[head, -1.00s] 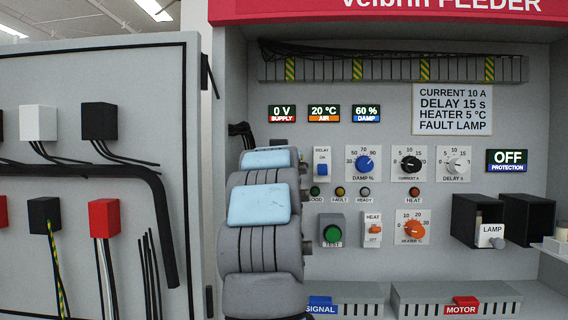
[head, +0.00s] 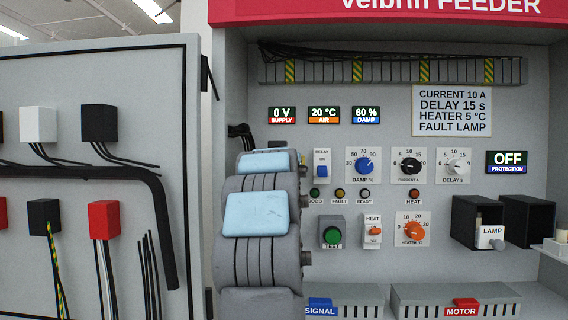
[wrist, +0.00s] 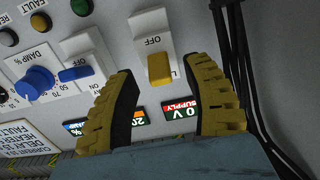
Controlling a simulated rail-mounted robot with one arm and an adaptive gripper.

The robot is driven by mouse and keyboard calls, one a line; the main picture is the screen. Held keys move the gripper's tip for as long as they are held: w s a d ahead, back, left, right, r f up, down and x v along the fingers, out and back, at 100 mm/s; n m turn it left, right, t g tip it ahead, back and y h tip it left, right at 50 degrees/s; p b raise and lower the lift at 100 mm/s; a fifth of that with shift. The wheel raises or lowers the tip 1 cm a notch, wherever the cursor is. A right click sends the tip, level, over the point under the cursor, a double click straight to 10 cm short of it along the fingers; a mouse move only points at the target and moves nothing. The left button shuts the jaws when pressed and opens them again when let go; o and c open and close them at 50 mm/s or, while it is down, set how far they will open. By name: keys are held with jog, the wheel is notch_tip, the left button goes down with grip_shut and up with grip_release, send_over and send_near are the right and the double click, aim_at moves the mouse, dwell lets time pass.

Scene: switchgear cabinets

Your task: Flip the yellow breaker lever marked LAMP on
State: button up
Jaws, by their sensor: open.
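In the wrist view, a white breaker with a yellow lever (wrist: 160,68) shows between my fingers; OFF is printed on its face, above the lever in the picture. No LAMP name can be read on it there. My gripper (wrist: 162,76) is open, its yellow ribbed fingers on either side of the lever, with no clear contact. In the head view my arm hides the gripper and this breaker. A LAMP label (head: 491,230) shows on a white piece at the right of the cabinet.
A breaker with a blue lever (wrist: 74,73) and a blue DAMP knob (wrist: 36,82) are left of my fingers in the wrist view. Black cables (wrist: 258,60) run at the right. Orange HEAT lever (head: 374,230) and green TEST button (head: 332,235) sit lower on the panel.

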jog(key=s, duration=1)
jog(key=shift+s+a+f, duration=0.15)
jog(key=shift+a, duration=0.25)
